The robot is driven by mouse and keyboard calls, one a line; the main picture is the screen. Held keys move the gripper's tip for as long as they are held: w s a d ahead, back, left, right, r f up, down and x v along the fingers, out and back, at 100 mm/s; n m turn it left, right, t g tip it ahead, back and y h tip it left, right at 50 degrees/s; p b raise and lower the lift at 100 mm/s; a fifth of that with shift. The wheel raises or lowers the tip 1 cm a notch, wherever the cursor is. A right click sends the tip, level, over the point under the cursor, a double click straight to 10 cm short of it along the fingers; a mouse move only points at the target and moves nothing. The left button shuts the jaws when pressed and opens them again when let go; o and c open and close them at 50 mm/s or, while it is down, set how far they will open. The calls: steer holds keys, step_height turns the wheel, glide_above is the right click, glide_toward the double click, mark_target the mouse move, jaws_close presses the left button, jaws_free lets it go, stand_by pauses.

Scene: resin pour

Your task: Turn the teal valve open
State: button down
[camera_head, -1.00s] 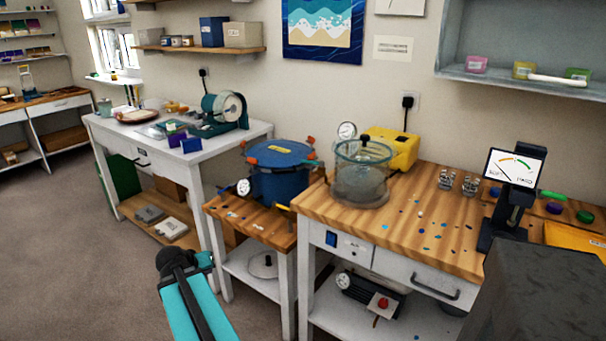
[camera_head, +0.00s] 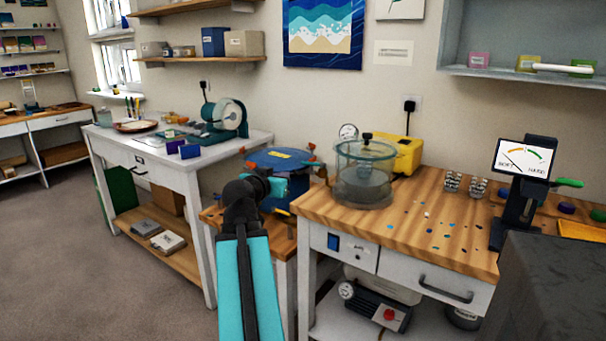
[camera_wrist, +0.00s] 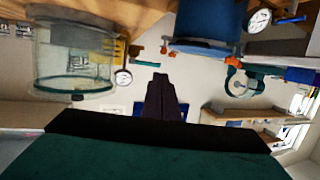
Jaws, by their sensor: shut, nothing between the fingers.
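The blue pot (camera_head: 283,158) stands on the low wooden stand, partly hidden behind my arm in the head view. In the wrist view, which is upside down, the pot (camera_wrist: 208,24) shows with a teal handle (camera_wrist: 147,63) on its side facing the glass chamber. I cannot tell for sure which is the valve. My gripper (camera_wrist: 164,78) is shut and empty; its tips appear close to the first handle in the picture, with no contact visible. In the head view my arm hides the fingers.
The glass chamber (camera_head: 365,172) stands on the wooden bench right of the pot, with a yellow pump (camera_head: 405,152) behind it. A white table (camera_head: 150,150) with a grinder-like machine (camera_head: 225,118) is at left. A gauge stand (camera_head: 520,190) is at right.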

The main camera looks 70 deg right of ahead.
steer(key=shift+s+d+r, duration=0.15)
steer(key=shift+s+r, duration=0.6)
steer(key=shift+d, duration=0.15)
steer(key=p+x, duration=0.2)
steer(key=p, duration=0.1)
steer(key=shift+d+r, duration=0.1)
steer(key=shift+d, duration=0.25)
steer(key=d+p, duration=0.1)
steer(key=p, duration=0.5)
steer(key=shift+d, duration=0.15)
steer(key=p, duration=0.4)
steer(key=shift+d+f+p, duration=0.25)
steer(key=shift+d+p, duration=0.1)
steer(key=shift+p, duration=0.05)
